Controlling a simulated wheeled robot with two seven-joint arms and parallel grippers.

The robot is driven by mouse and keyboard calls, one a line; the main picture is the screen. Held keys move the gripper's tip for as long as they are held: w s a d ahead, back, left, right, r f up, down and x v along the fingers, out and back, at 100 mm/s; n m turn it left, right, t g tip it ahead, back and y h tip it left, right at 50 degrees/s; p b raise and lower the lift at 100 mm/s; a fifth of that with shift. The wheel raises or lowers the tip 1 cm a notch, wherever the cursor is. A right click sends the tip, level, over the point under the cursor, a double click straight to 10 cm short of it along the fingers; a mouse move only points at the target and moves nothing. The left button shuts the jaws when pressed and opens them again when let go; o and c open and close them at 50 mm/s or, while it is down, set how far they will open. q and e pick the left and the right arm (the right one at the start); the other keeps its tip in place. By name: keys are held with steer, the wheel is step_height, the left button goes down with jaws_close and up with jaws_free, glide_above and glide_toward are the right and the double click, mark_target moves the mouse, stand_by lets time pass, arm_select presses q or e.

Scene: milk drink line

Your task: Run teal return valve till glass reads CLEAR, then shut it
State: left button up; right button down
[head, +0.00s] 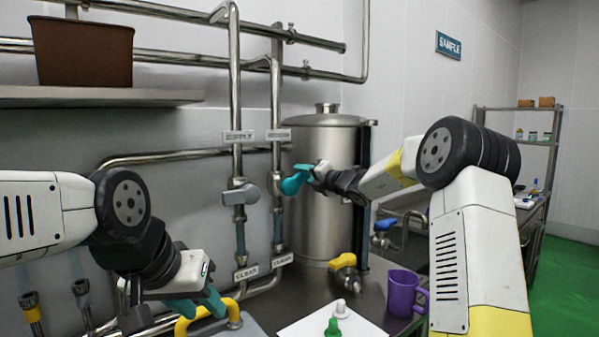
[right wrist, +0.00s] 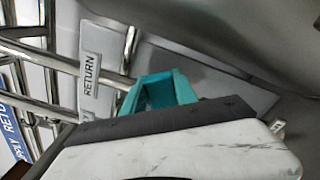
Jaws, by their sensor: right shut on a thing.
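Two vertical steel pipes carry signs; the right one is under the RETURN sign (head: 278,135), which also shows in the right wrist view (right wrist: 89,70). My right gripper (head: 298,181) is shut at the return pipe. Teal shows at its jaws, but handle and fingers cannot be told apart there. Dark sight-glass sections sit lower on the pipes, the return one (head: 278,226) among them. A small tag (head: 283,260) is below it; its lettering is too small to read surely. My left gripper (head: 200,309) has its teal fingers apart, beside a yellow curved handle (head: 236,304).
A grey-handled valve (head: 240,195) is on the supply pipe. A steel tank (head: 326,220) stands behind my right gripper. A shelf holds a brown bin (head: 83,52).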

steer(key=f+m, duration=0.1)
steer(key=m, duration=0.1)
steer(key=shift+w+d+f+m, duration=0.2)
steer(key=shift+d+f+m, duration=0.15)
steer(key=shift+d+m, duration=0.05)
steer(key=shift+w+d+f+m, duration=0.1)
steer(key=shift+f+m, duration=0.45)
steer(key=shift+m, duration=0.4)
steer(key=shift+f+m, duration=0.55)
steer(key=shift+m, duration=0.4)
steer(key=shift+f, duration=0.1)
steer(key=c, duration=1)
jaws_free()
steer(key=shift+o, duration=0.2)
steer(key=v, duration=0.7)
steer(key=shift+s+d, duration=0.2)
steer(key=shift+s, duration=0.1)
